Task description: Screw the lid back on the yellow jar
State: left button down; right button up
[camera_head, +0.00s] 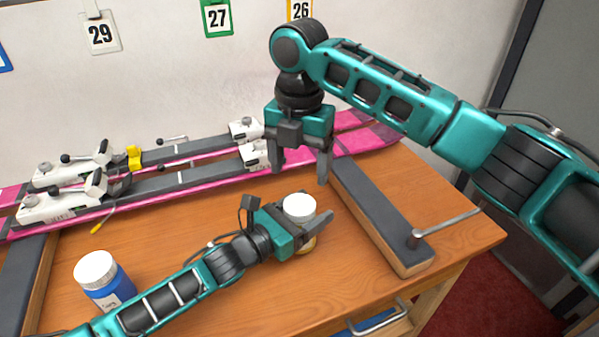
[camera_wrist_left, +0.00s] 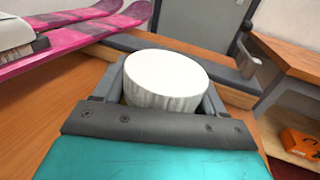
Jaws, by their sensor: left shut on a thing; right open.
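The yellow jar (camera_head: 309,246) stands on the bench, mostly hidden by my left gripper (camera_head: 305,222); only a sliver of its lower side shows. My left gripper is shut around the jar from the left. A white lid (camera_head: 299,205) sits on top of the jar. It also fills the middle of the left wrist view (camera_wrist_left: 166,75), between the fingers. I cannot tell whether it is screwed tight. My right gripper (camera_head: 298,177) is open and empty, pointing down just above the lid with its fingers apart.
A blue jar (camera_head: 108,294) with a white lid stands at the front left. Pink skis with bindings (camera_head: 65,205) lie across the back. A dark-topped wooden bar with a metal handle (camera_head: 385,225) lies to the right.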

aim_at(300, 204)
jog(key=shift+f, duration=0.1)
jog(key=shift+f, duration=3.95)
jog(key=shift+c, duration=0.2)
jog(key=c, duration=0.9)
jog(key=m, duration=0.3)
jog(key=o, duration=1.2)
